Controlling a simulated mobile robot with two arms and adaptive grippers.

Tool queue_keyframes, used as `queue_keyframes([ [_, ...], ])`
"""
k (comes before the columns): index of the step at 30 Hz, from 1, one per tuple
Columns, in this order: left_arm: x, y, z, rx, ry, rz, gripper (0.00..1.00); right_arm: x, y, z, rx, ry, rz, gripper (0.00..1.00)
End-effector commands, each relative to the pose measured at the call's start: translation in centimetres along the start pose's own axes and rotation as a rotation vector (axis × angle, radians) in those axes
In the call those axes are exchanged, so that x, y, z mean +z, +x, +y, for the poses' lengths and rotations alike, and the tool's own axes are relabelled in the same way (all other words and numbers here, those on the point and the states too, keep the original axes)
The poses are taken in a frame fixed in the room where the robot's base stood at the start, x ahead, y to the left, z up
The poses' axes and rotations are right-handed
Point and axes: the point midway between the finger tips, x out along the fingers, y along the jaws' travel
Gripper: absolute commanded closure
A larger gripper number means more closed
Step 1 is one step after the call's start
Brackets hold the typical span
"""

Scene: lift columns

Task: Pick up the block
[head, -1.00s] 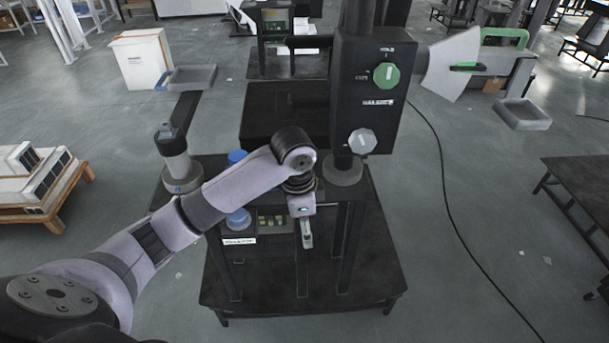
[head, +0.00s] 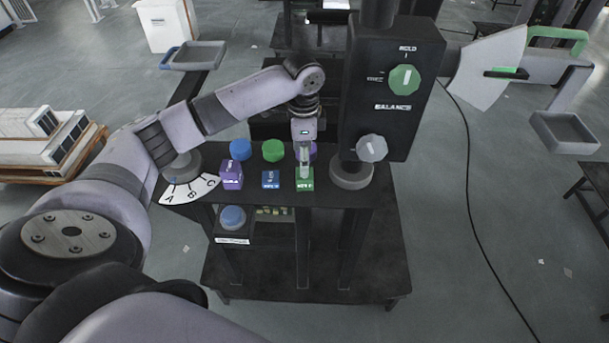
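Three small blocks stand in a row on the black table (head: 375,200): a purple block (head: 231,176), a blue block (head: 271,180) and a green block (head: 305,184), each with small white marking. My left gripper (head: 304,174) points down directly at the green block, its fingertips at or just over the block's top and hiding part of it. I cannot tell whether the fingers touch it or how wide they are. My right gripper is out of view.
Behind the blocks are a blue cylinder (head: 240,149), a green cylinder (head: 273,151) and a mostly hidden purple one. A black balance column (head: 385,120) with knobs stands close to the right. A lettered dial plate (head: 190,191) lies left. A pallet (head: 55,175) sits on the floor.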

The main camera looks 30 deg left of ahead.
Motion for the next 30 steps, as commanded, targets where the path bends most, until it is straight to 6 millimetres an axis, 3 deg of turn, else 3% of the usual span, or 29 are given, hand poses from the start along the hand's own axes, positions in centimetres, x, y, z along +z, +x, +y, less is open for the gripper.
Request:
queue_keyframes([
  [6,-0.1,2.3,0.0,0.000,0.001,0.001,0.38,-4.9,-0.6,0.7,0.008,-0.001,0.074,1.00],
  [9,-0.1,2.8,0.1,0.001,0.001,0.000,0.38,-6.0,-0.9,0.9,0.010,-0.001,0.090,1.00],
  [13,-0.1,4.4,0.3,0.003,0.000,-0.002,0.38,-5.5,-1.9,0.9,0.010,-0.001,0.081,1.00],
  [19,-0.1,7.2,0.2,0.000,0.001,0.000,0.38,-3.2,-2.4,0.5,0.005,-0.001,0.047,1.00],
  [27,-0.1,7.7,0.2,-0.001,0.002,0.001,0.38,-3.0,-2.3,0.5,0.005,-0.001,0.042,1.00],
  [30,-0.1,7.7,0.2,-0.001,0.001,0.001,0.44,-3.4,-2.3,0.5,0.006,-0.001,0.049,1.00],
])
